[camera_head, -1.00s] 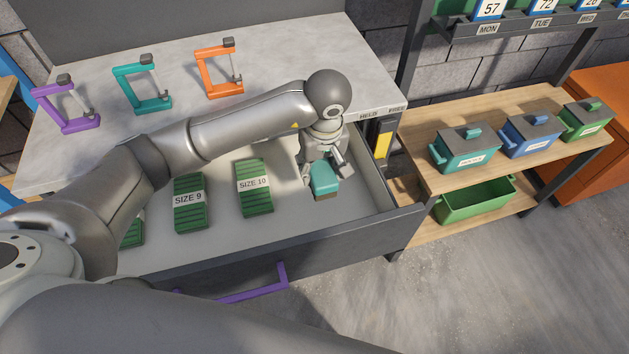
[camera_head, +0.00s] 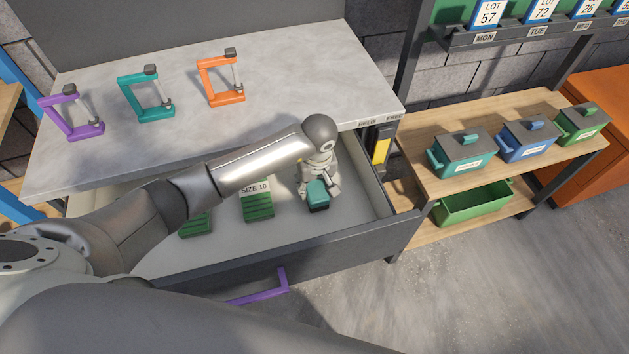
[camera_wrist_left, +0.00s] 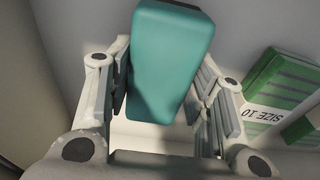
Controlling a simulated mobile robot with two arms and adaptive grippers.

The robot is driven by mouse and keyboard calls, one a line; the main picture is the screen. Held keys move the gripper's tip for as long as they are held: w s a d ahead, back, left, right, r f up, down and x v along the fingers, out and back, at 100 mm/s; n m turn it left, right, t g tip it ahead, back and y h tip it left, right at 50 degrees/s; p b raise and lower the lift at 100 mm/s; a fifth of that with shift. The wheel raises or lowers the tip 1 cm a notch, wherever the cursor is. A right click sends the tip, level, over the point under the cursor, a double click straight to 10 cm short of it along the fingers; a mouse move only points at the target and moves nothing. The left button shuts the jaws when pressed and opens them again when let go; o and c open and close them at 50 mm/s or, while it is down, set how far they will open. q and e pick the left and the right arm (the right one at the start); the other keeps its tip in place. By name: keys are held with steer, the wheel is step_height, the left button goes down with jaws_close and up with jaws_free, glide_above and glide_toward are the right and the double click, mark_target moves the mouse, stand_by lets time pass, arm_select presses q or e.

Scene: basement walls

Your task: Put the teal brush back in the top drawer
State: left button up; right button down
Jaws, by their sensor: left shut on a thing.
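The teal brush (camera_head: 318,192) is a small teal block with a dark underside, inside the open top drawer (camera_head: 345,207) near its right side. It fills the middle of the left wrist view (camera_wrist_left: 170,62). My left gripper (camera_head: 318,184) is shut on the brush, with one finger on each side of it. Whether the brush touches the drawer floor cannot be told. My right gripper is not in view.
Green blocks, one labelled SIZE 10 (camera_head: 257,203), lie left of the brush in the drawer. Purple (camera_head: 72,115), teal (camera_head: 146,95) and orange (camera_head: 221,80) clamps stand on the worktop above. The drawer has a purple handle (camera_head: 262,290). A shelf (camera_head: 415,150) with lidded boxes stands at right.

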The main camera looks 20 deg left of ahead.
arm_select(q)
steer(key=shift+f, duration=0.1)
steer(key=o, duration=0.5)
steer(key=shift+f, duration=0.1)
steer(key=shift+c, duration=0.2)
steer(key=o, duration=0.4)
steer(key=shift+o, duration=0.2)
